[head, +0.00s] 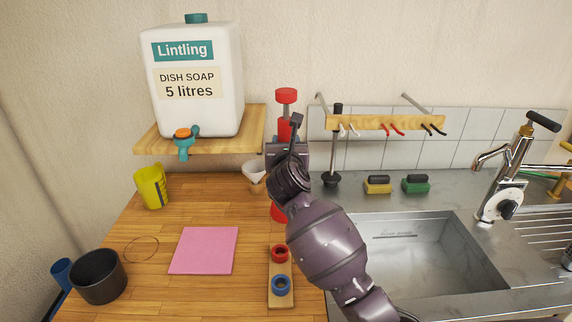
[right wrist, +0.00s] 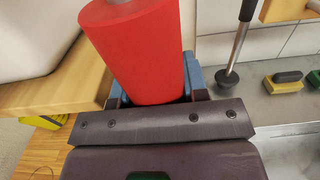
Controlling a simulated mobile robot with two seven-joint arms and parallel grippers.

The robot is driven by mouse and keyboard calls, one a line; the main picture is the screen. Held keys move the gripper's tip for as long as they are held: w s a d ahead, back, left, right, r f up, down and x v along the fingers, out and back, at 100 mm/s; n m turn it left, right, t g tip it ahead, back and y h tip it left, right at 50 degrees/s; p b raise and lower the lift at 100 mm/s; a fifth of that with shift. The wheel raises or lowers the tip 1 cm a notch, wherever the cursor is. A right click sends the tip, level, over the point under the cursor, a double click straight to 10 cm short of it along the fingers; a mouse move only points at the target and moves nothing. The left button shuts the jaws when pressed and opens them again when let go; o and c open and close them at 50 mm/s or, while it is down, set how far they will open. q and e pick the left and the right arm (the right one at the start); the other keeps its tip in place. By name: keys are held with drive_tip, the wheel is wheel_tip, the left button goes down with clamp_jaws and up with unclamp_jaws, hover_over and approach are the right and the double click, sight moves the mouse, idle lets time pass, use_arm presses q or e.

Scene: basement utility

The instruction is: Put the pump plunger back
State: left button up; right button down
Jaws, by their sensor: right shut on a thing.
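My right gripper (head: 287,148) is shut on an upright red cylinder (head: 284,131). A red knob (head: 286,96) stands on a short rod above it, and a red part (head: 278,212) shows below my gripper. The right wrist view shows the red cylinder (right wrist: 140,50) between the blue fingers. My gripper and arm hide its middle, so I cannot tell how the parts join. A rod with a black grip and black cup foot (head: 331,180) stands upright on the counter, just right of my gripper. My left gripper is not in view.
A soap canister (head: 220,115) stands on a wooden shelf (head: 248,128). A hook rail (head: 365,122) and two sponges (head: 377,184) are at the back right. A sink (head: 425,250) lies right of my arm. A pink cloth (head: 204,250) and ring board (head: 280,301) lie on the worktop.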

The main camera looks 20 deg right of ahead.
wheel_tip(320, 180, down, 5)
drive_tip(key=shift+f+b, duration=0.15)
drive_tip(key=shift+b, duration=0.25)
drive_tip(key=shift+f, duration=0.2)
drive_tip(key=c, duration=1.1)
unclamp_jaws()
drive_tip(key=shift+f, duration=0.1)
drive_tip(key=o, duration=0.5)
drive_tip(key=shift+c, duration=0.2)
